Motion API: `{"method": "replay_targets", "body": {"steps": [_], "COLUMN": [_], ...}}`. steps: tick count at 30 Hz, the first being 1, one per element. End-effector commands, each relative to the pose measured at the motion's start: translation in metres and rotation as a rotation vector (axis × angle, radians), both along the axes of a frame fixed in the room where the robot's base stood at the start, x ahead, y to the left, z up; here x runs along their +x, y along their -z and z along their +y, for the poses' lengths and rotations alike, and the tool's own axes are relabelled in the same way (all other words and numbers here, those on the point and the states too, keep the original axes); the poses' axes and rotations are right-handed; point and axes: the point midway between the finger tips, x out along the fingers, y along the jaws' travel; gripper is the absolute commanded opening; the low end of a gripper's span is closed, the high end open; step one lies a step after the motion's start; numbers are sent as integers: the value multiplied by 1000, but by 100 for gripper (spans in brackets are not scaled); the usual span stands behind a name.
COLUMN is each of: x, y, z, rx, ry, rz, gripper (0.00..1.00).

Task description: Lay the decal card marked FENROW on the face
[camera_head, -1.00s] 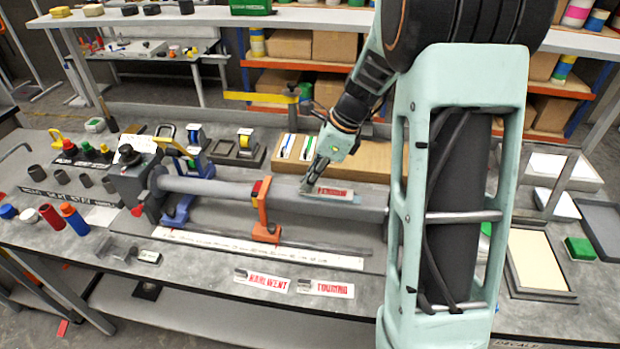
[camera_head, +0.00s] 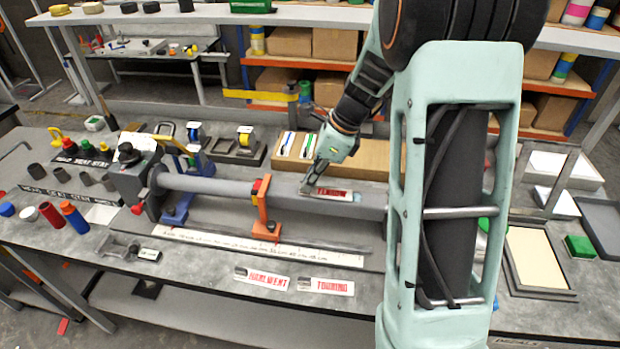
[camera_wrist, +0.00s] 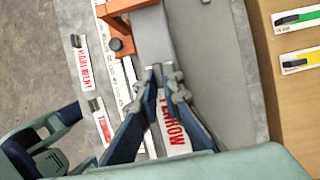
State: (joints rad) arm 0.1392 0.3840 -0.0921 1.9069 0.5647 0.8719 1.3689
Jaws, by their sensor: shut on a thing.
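The FENROW card (camera_wrist: 172,128), white with red letters, is between the fingers of my gripper (camera_wrist: 168,82) in the wrist view; its first letters are partly covered. My gripper (camera_head: 306,187) is shut on it. In the head view the card (camera_head: 330,192) is at the grey tube's (camera_head: 235,189) upper side, towards its right end. I cannot tell whether the card touches the face there or hovers just above it. The tube also shows in the wrist view (camera_wrist: 153,40).
Two other cards with red letters, one marked TOURING (camera_head: 325,286) and one beside it (camera_head: 262,277), lie on the bench front. An orange clamp (camera_head: 264,210) grips the tube to the left. A white ruler (camera_head: 210,238) lies in front, a cardboard box (camera_head: 365,160) behind.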

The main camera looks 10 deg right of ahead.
Motion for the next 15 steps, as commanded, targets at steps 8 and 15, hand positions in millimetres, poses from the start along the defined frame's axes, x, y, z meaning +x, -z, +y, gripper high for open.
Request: {"method": "replay_targets", "body": {"steps": [8, 15], "x": [0, 0], "y": [0, 0], "z": [0, 0], "rx": [0, 0], "ry": [0, 0], "rz": [0, 0], "gripper": [0, 28]}}
